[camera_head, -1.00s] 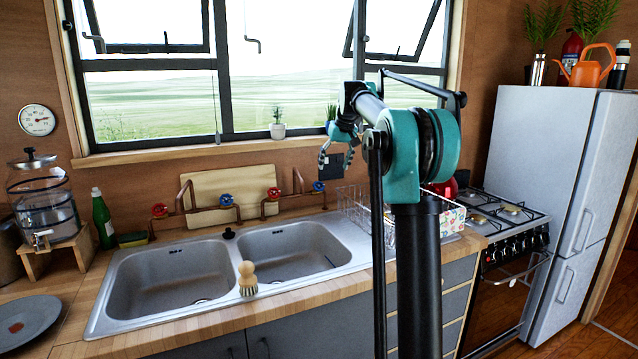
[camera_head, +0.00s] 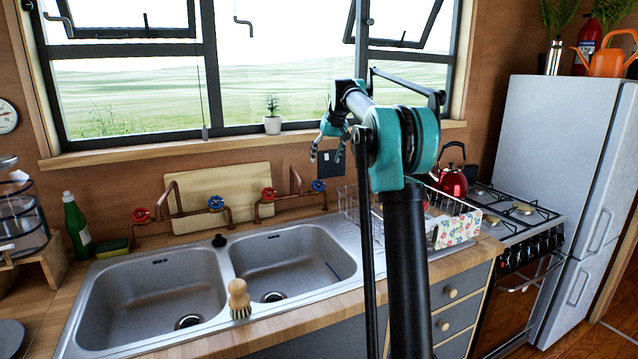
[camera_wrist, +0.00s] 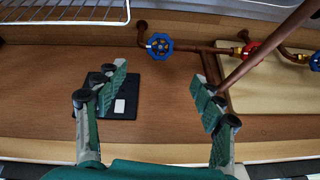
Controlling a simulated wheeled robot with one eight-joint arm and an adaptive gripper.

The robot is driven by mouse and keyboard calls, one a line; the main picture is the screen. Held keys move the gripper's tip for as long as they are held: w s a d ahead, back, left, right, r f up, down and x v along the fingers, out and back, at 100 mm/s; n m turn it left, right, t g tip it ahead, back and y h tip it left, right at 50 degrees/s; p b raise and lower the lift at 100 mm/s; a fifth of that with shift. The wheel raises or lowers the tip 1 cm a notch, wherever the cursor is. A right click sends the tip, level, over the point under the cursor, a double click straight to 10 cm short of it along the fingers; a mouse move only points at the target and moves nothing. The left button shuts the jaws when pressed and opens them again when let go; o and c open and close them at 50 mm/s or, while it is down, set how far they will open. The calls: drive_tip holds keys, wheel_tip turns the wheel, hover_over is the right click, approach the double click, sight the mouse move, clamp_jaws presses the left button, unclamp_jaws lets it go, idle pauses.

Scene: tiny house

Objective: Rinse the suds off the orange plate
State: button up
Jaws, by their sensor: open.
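No orange plate is visible in either current view. The rim of a dark grey plate (camera_head: 12,338) shows at the bottom left edge, mostly cut off. The double metal sink has a left basin (camera_head: 150,290) and a right basin (camera_head: 285,255); both look empty, and no running water is seen. Pipe taps with a red valve (camera_head: 140,215) and a blue valve (camera_head: 216,203) stand behind it. My gripper (camera_head: 329,150) is open and empty, raised near the wall behind the sink's right end. In the wrist view its fingers (camera_wrist: 160,80) are apart, with a blue valve (camera_wrist: 159,46) beyond them.
A wooden brush (camera_head: 239,298) stands on the front rim between the basins. A wire dish rack (camera_head: 352,205), a floral cloth (camera_head: 457,229) and a red kettle (camera_head: 452,182) are right of the sink. A green bottle (camera_head: 76,225) and a sponge (camera_head: 113,247) stand left.

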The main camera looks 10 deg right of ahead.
sight(318, 184)
drive_tip(key=x, duration=1.2)
drive_tip(key=shift+f, duration=0.2)
drive_tip(key=c, duration=1.2)
drive_tip(key=shift+o, duration=0.2)
drive_tip(key=shift+a+n, duration=0.1)
drive_tip(key=shift+n, duration=0.2)
drive_tip(key=n+h, duration=0.1)
drive_tip(key=n, duration=0.3)
drive_tip(key=shift+a+t, duration=0.15)
drive_tip(key=shift+t, duration=0.15)
drive_tip(key=shift+s+n+h, duration=0.1)
drive_tip(key=shift+n+h, duration=0.3)
drive_tip(key=shift+n, duration=1.2)
drive_tip(key=shift+t, duration=0.3)
